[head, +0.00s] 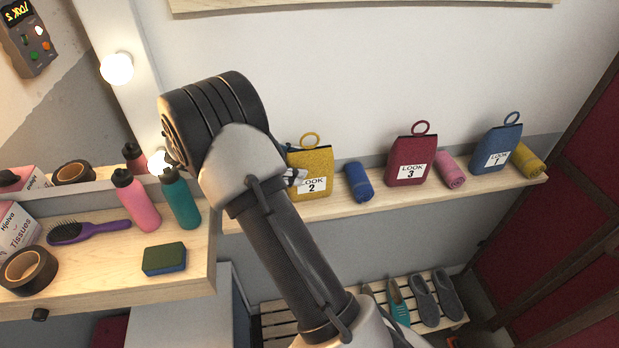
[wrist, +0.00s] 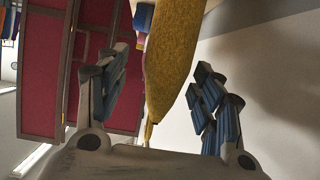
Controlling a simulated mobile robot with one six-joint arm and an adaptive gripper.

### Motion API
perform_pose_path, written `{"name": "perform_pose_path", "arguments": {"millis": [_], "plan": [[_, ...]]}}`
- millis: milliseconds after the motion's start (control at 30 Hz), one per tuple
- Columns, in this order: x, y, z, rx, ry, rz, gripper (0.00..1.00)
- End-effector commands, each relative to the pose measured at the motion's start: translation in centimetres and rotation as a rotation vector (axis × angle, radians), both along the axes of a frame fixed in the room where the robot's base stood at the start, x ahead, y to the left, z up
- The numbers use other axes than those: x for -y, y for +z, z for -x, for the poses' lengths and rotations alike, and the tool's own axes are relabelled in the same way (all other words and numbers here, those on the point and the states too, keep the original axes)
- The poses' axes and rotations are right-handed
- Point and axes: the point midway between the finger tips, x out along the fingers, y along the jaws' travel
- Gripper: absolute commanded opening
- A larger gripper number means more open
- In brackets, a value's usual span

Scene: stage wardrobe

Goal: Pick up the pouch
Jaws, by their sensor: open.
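A yellow pouch (head: 313,177) labelled LOOK 2, with a ring loop on top, stands upright on the shelf; my arm overlaps its left side. A red pouch (head: 409,158) labelled LOOK 3 and a blue pouch (head: 495,147) stand farther right. My gripper (head: 292,178) is mostly hidden behind my arm in the head view, at the yellow pouch's left edge. In the wrist view my gripper (wrist: 163,72) is open, with the yellow pouch (wrist: 172,45) seen edge-on between its fingers. A gap shows on the right; contact on the left cannot be told.
A blue roll (head: 358,182), pink roll (head: 450,169) and yellow roll (head: 527,160) lie among the pouches on the narrow shelf (head: 385,198). A counter (head: 105,271) at left holds bottles, a brush, a sponge and tape. Slippers (head: 423,300) sit on a slatted rack below.

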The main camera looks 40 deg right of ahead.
Motion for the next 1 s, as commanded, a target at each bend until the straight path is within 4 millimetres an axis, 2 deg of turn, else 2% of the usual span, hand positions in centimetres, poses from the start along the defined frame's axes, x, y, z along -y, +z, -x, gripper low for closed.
{"name": "perform_pose_path", "arguments": {"millis": [167, 400, 667, 1000], "plan": [[1.1, -0.6, 0.5, 0.0, -0.002, 0.0, 0.61], [4.0, -1.9, 2.0, 0.0, -0.001, 0.0, 0.61], [4.4, -1.9, 2.1, 0.001, 0.001, 0.001, 0.61], [4.4, -1.9, 2.1, 0.001, 0.001, 0.001, 0.39]]}}
